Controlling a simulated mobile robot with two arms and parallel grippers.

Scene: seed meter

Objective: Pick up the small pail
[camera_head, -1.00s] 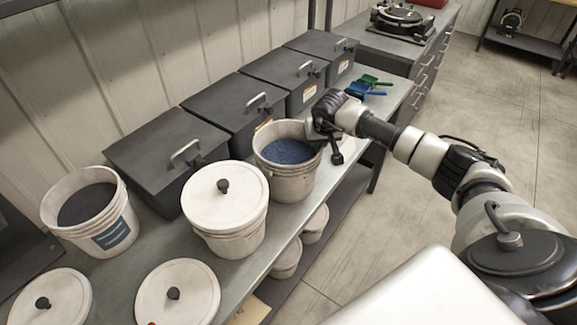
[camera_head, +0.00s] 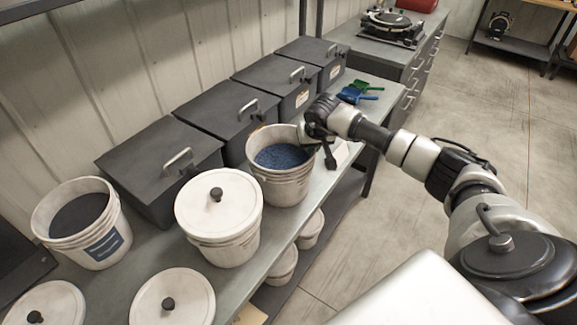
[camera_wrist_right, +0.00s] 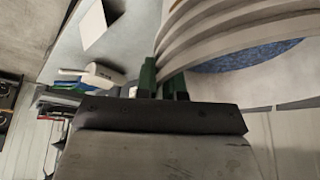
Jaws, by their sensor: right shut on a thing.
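A white pail (camera_head: 281,188) holding blue granular contents (camera_head: 281,156) stands on the bench, to the right of a lidded pail (camera_head: 218,243). My right gripper (camera_head: 313,138) is at the right side of its rim, shut on the pail's wall. In the right wrist view, the dark green fingers (camera_wrist_right: 166,82) meet the ribbed pail wall (camera_wrist_right: 215,32), and the blue contents show beyond it. The fingertips are partly hidden by the pail. Whether the pail's base touches the bench is not clear. My left gripper is not in view.
A pail with dark contents (camera_head: 100,235) stands at the left. Loose lids (camera_head: 172,297) lie in front. Black handled bins (camera_head: 160,163) line the wall behind. A white card (camera_head: 345,153) and blue and green scoops (camera_head: 354,95) lie on the bench to the right.

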